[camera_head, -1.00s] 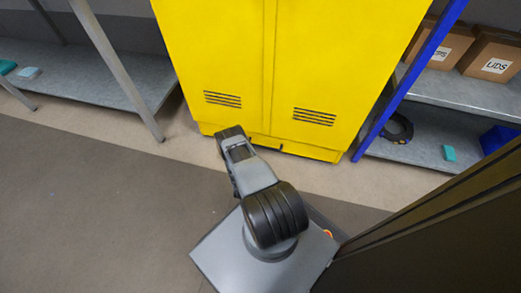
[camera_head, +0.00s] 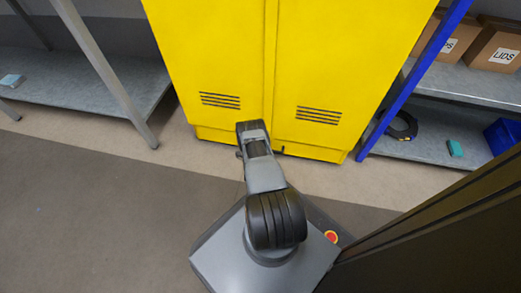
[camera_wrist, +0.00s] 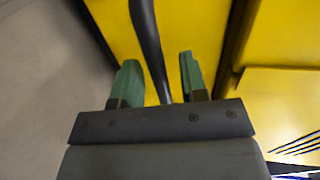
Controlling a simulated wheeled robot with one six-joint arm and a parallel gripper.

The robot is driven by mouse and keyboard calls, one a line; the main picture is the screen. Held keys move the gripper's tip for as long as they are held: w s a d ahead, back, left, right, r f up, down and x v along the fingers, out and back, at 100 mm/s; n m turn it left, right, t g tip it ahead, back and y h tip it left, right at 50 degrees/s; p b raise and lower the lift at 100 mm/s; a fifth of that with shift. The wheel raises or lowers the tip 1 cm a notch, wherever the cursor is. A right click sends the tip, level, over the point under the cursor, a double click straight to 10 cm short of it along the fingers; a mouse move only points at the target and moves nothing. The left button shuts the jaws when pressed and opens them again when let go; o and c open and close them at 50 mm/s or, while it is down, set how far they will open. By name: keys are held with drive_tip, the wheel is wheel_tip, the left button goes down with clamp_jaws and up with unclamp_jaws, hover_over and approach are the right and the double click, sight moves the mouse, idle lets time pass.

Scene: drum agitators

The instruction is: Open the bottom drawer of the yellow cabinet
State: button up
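The yellow cabinet (camera_head: 230,55) stands ahead in the head view, with two tall fronts and slotted vents low on each. My arm reaches toward its lower edge there, and my gripper is hidden in that view. In the wrist view my gripper (camera_wrist: 160,82) is open, with two green fingers apart. A dark bar-like handle (camera_wrist: 148,38) runs between the fingers in the picture, with gaps on both sides. Whether it lies at fingertip depth I cannot tell. Behind it is a yellow panel (camera_wrist: 112,28), bounded on the right by a dark gap.
A grey shelf unit (camera_head: 75,85) stands left of the cabinet. A blue-posted shelf (camera_head: 470,85) with boxes stands on the right. A dark panel (camera_head: 440,235) is close at the lower right. The floor (camera_head: 90,200) at the left is clear.

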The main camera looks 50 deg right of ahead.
drive_tip(key=shift+d, duration=0.15)
drive_tip(key=shift+c, duration=0.4)
drive_tip(key=shift+c, duration=0.8)
clamp_jaws()
